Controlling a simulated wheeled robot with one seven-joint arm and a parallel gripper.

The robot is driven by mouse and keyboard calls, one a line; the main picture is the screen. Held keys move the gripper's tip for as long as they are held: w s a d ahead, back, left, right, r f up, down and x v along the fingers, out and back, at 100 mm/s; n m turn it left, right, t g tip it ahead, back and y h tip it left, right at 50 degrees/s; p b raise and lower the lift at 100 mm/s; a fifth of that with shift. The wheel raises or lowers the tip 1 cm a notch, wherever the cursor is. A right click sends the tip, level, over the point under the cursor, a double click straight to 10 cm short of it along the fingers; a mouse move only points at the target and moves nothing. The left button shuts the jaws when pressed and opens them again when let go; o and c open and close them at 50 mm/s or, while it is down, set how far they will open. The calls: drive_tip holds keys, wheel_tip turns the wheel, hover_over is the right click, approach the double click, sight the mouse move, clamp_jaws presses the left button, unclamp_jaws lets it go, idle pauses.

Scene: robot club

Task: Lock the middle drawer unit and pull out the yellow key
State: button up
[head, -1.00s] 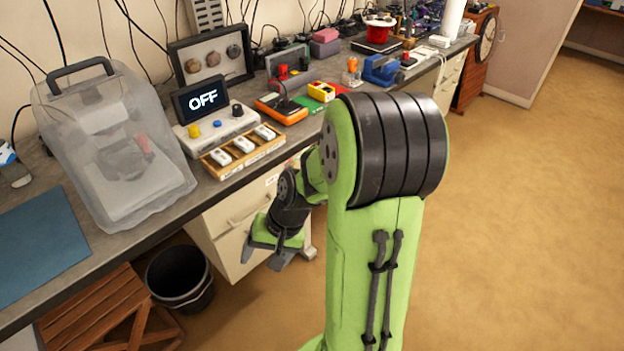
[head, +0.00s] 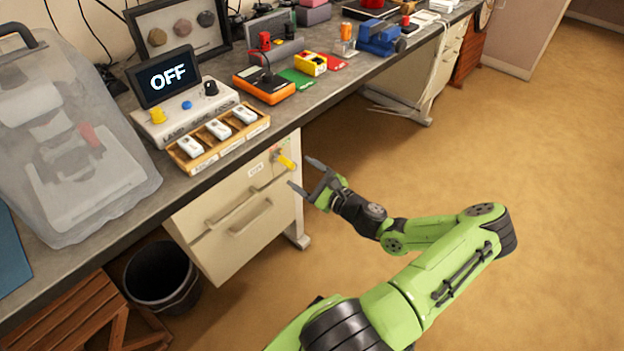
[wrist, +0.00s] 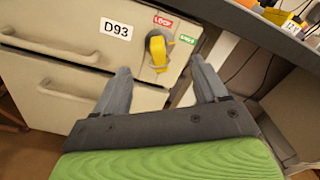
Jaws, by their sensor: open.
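The cream drawer unit (head: 235,228) stands under the bench in the head view, its drawers closed. The yellow key (head: 285,162) sticks out of the lock near the unit's upper right corner. In the wrist view the yellow key (wrist: 158,50) sits in a round lock, under a red label and beside a green label (wrist: 187,43); the red one reads LOCK. A tag reading D93 (wrist: 116,28) is to its left. My gripper (head: 302,174) is open and empty, in front of the key and apart from it. In the wrist view the key shows beyond and between my fingertips (wrist: 162,78).
The bench edge (head: 240,154) overhangs the drawer unit. A black bin (head: 160,280) and a wooden crate (head: 75,310) stand at lower left. A wooden tray of white pieces (head: 215,140) lies near the bench edge. The floor to the right is clear.

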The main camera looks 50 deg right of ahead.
sight(292, 166)
drive_tip(key=shift+w+a+p, duration=0.15)
drive_tip(key=shift+w+p, duration=0.3)
drive_tip(key=shift+w, duration=3.1)
clamp_jaws()
drive_tip(key=shift+n+b, duration=0.75)
drive_tip(key=shift+n, duration=1.05)
